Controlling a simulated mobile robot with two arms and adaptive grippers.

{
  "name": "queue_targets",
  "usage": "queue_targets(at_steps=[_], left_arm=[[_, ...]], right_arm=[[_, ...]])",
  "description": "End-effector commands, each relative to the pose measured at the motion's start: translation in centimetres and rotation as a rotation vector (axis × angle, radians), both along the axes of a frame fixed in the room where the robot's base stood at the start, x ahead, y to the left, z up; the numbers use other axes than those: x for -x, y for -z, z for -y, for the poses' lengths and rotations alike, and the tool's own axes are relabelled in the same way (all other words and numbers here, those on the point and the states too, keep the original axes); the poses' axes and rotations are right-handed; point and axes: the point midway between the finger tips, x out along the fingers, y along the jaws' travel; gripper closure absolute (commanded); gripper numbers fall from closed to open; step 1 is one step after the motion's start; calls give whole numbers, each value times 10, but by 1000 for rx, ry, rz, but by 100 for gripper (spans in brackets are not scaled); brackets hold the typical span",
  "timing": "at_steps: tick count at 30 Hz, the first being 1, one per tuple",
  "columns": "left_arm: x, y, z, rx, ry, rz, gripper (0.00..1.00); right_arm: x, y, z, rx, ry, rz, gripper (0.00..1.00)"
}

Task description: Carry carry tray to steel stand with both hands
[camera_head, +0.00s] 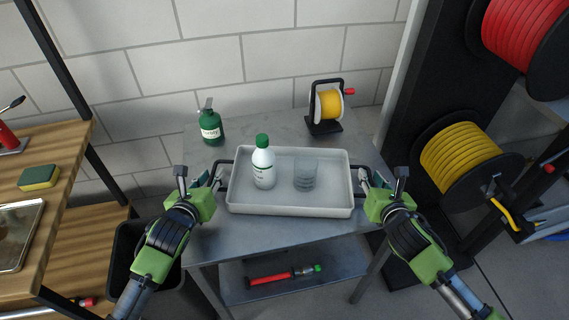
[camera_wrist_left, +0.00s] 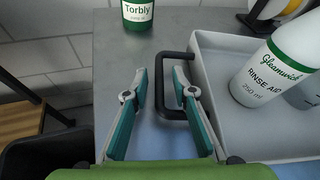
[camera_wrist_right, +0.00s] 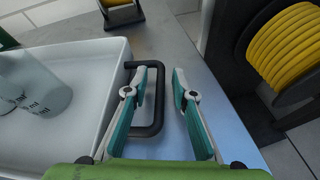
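The white carry tray (camera_head: 290,209) rests level on a grey metal stand (camera_head: 225,240). A white rinse aid bottle with a green cap (camera_head: 263,168) and a clear beaker (camera_head: 306,175) stand in it. My left gripper (camera_head: 213,178) is at the tray's left black handle (camera_wrist_left: 161,85). Its fingers are open, one on each side of the outer bar. My right gripper (camera_head: 369,180) is at the right black handle (camera_wrist_right: 158,95), also open, with the bar between its fingers. Whether any finger touches a bar is hard to tell.
A green Torbly bottle (camera_head: 211,127) and a yellow spool on a black holder (camera_head: 328,105) stand behind the tray. A wooden bench (camera_head: 62,180) is at left, a dark bin (camera_head: 128,260) below it. A rack with yellow (camera_head: 459,152) and red (camera_head: 520,35) reels is at right.

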Motion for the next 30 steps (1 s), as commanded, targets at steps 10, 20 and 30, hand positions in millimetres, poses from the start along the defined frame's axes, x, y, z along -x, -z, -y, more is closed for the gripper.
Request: queue_targets(at_steps=[10, 20, 30], left_arm=[[62, -24, -5, -4, 4, -2, 76], [101, -40, -9, -2, 1, -2, 76], [104, -42, -9, -1, 0, 0, 76]], right_arm=[[0, 0, 0, 0, 0, 0, 76], [0, 0, 0, 0, 0, 0, 76], [36, -13, 2, 3, -3, -1, 76]])
